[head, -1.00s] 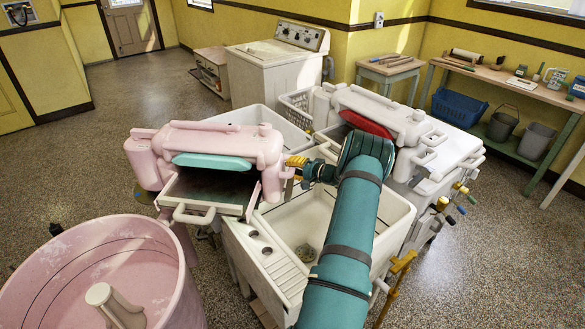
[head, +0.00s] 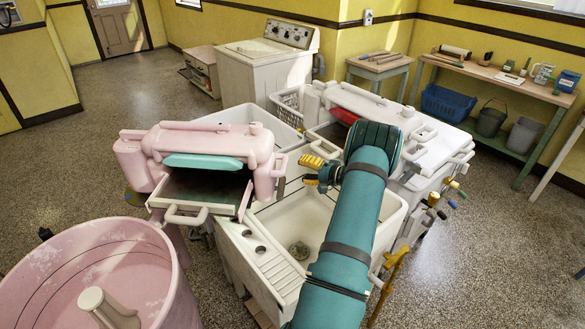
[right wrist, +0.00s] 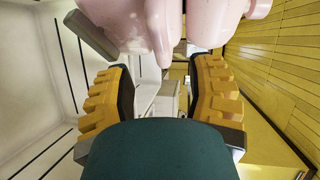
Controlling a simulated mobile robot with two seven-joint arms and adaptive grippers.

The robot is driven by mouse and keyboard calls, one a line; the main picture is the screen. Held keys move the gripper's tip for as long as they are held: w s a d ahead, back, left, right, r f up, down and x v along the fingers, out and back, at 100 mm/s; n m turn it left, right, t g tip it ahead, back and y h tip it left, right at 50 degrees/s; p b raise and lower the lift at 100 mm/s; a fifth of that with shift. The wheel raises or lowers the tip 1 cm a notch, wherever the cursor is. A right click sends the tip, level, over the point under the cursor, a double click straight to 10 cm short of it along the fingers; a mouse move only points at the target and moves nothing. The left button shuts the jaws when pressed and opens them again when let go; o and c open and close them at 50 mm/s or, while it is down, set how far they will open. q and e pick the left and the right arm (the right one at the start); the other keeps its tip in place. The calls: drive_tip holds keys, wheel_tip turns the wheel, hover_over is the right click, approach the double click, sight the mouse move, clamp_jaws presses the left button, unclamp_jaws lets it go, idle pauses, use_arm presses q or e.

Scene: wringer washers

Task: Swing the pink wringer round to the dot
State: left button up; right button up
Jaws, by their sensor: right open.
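The pink wringer (head: 205,138) stands left of centre in the head view, above the pink tub's far side. It has a teal strip along its front and a tray with a white handle below. My right gripper (head: 318,168) is open, with yellow finger pads, to the right of the wringer's right end and above the white sinks. It appears empty and apart from the wringer. In the right wrist view the wringer's pink end (right wrist: 165,25) fills the top, ahead of the open fingers (right wrist: 165,90). I cannot make out the dot. My left gripper is not in view.
The pink tub (head: 150,240) is at lower left. White twin sinks (head: 345,205) lie below my right arm. A second, white wringer (head: 375,105) stands on the right. A white washer or dryer (head: 262,60) and a bench (head: 490,80) stand behind. Floor is clear at far left.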

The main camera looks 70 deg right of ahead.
drive_tip(key=shift+v, duration=1.6)
